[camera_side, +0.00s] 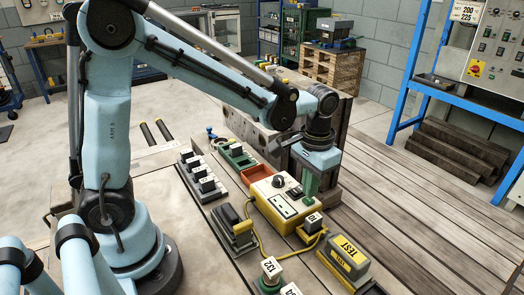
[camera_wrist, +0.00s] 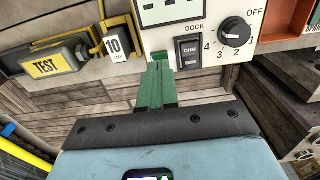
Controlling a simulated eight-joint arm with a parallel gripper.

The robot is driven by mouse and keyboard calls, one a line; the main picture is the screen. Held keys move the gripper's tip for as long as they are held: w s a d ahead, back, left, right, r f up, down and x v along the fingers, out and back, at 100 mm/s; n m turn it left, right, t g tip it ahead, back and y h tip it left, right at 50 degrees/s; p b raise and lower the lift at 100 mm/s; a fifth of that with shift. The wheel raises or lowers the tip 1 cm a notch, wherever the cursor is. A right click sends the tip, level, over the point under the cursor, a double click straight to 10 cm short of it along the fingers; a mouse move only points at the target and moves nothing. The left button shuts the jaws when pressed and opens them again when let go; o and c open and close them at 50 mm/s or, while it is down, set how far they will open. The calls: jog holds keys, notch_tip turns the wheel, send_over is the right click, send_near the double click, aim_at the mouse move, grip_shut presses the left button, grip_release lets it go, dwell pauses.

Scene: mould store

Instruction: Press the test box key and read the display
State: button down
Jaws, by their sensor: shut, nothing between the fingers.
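The yellow test box (camera_side: 269,207) stands on the bench in the side view, with a pale top panel. In the wrist view its panel (camera_wrist: 212,51) shows a black rocker key (camera_wrist: 188,53) marked OHM under the word DOCK, and a black knob (camera_wrist: 235,31) with numbers and OFF. The display (camera_wrist: 160,7) is cut by the top edge; no reading is legible. My gripper (camera_side: 309,192) has green fingers, shut and empty, pointing down by the box's right side. In the wrist view my gripper (camera_wrist: 157,64) is just left of the key; contact cannot be told.
A block marked 10 (camera_wrist: 115,44) and a dark TEST unit (camera_wrist: 48,64) lie left of the panel. In the side view, a yellow cable (camera_side: 262,242) runs past the box. A red tray (camera_side: 257,174) and several labelled blocks (camera_side: 206,184) stand close by.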

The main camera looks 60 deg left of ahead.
jog(key=shift+r, duration=2.65)
jog(key=s+a+r+t, duration=0.1)
jog(key=s+a+t, duration=0.4)
jog(key=s+t, duration=0.2)
jog(key=shift+s, duration=0.6)
